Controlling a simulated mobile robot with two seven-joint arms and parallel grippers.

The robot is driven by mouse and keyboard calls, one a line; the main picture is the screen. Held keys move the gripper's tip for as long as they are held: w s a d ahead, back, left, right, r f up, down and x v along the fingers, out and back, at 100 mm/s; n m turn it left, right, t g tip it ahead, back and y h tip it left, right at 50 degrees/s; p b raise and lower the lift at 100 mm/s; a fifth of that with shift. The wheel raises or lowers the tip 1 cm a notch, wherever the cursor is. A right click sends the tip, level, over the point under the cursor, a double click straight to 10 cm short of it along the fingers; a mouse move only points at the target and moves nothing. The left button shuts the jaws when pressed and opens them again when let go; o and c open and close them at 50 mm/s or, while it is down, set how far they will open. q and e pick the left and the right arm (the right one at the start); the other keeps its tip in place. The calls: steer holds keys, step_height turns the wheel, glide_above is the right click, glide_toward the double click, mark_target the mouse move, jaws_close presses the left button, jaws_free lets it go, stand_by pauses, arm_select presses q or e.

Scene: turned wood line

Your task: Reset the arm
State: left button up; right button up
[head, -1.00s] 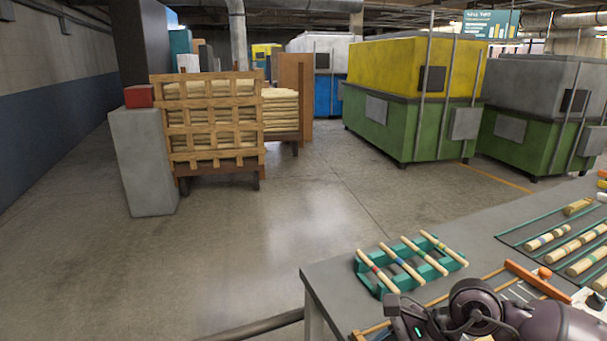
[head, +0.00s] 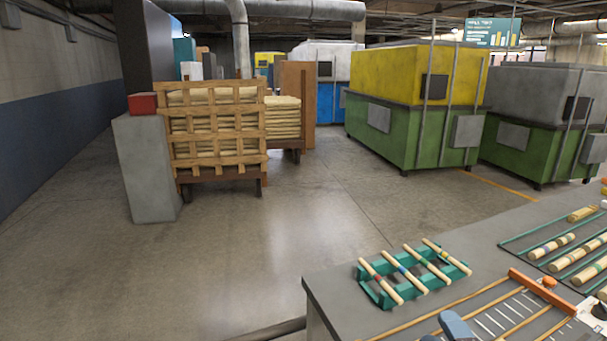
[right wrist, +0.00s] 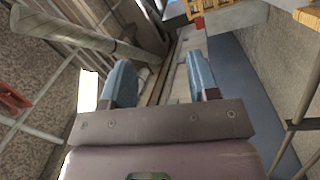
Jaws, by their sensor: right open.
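My right gripper (right wrist: 160,80) is open and empty in the right wrist view, its two blue-grey fingers well apart. In the head view only a blue-grey fingertip of my right gripper (head: 455,325) shows at the bottom edge, in front of the workbench (head: 325,290). My left gripper is in neither view. A teal rack (head: 378,291) holding several banded wooden sticks stands on the bench's left part.
A marked board with an orange bar (head: 540,292) lies on the bench, with turned pieces on a tray (head: 525,237) to the right. A grey pillar with a red box (head: 143,103) stands left. Open floor (head: 260,230) lies beyond the bench.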

steer(key=s+d+f+m+g+h, duration=0.3)
steer(key=s+d+f+m+g, duration=0.1)
steer(key=s+f+m+g, duration=0.3)
steer(key=s+d+f+m+g+h, duration=0.25)
steer(key=s+f+m+g, duration=0.25)
steer(key=s+f+m, duration=0.3)
steer(key=s+f+m+g+y, duration=0.2)
steer(key=s+f+g, duration=0.2)
steer(key=s, duration=0.4)
steer(key=w+f+n+t, duration=0.1)
steer(key=w+f+t, duration=0.6)
steer(key=f, duration=0.3)
steer(key=shift+w+a+f+t, duration=0.15)
steer(key=shift+w+a+t, duration=0.1)
steer(key=shift+t, duration=0.15)
steer(key=shift+y, duration=0.25)
steer(key=shift+s+d, duration=0.1)
steer(key=shift+c, duration=1.2)
